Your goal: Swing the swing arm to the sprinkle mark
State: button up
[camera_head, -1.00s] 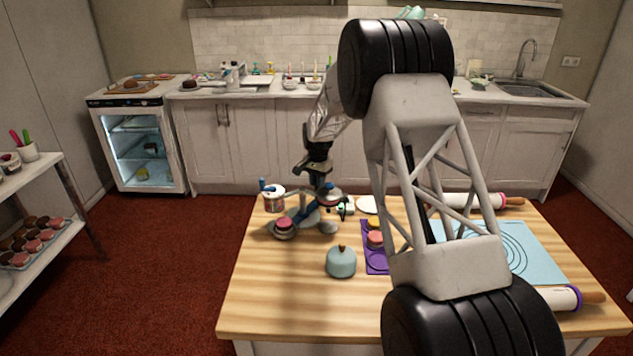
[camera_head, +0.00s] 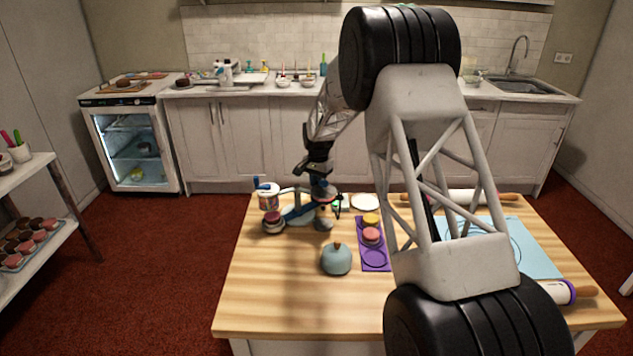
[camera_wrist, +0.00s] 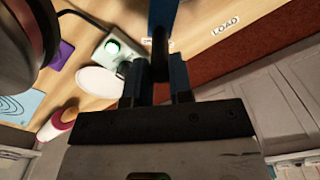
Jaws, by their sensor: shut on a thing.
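The swing arm (camera_head: 298,213) is a blue bar low over the wooden table, at the table's back left. A pink-topped cake (camera_head: 272,217) sits on a round grey stand at its left end. My gripper (camera_head: 326,196) is at its right part. In the wrist view my gripper (camera_wrist: 157,82) is shut on a dark upright piece below a blue bar (camera_wrist: 163,14). A label reading LOAD (camera_wrist: 226,25) lies on the table; a second label (camera_wrist: 155,44) is mostly hidden by the bar, so I cannot read it. I cannot make out the sprinkle mark.
A canister with a blue crank (camera_head: 267,199) stands behind the cake. A blue-grey dome (camera_head: 337,260) stands in front. A purple tray (camera_head: 375,258) holds small cakes. A white box with a green button (camera_wrist: 112,47) and a white plate (camera_wrist: 100,80) are close by. The table's front left is clear.

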jog(key=shift+d, duration=0.1)
jog(key=shift+s+d+r, duration=0.1)
jog(key=shift+s+d, duration=0.25)
jog(key=shift+s, duration=0.2)
jog(key=o, duration=0.7)
jog(key=shift+o, duration=0.2)
notch_tip(320, 180, up, 7)
dwell(0.8)
jog(key=shift+s, duration=0.1)
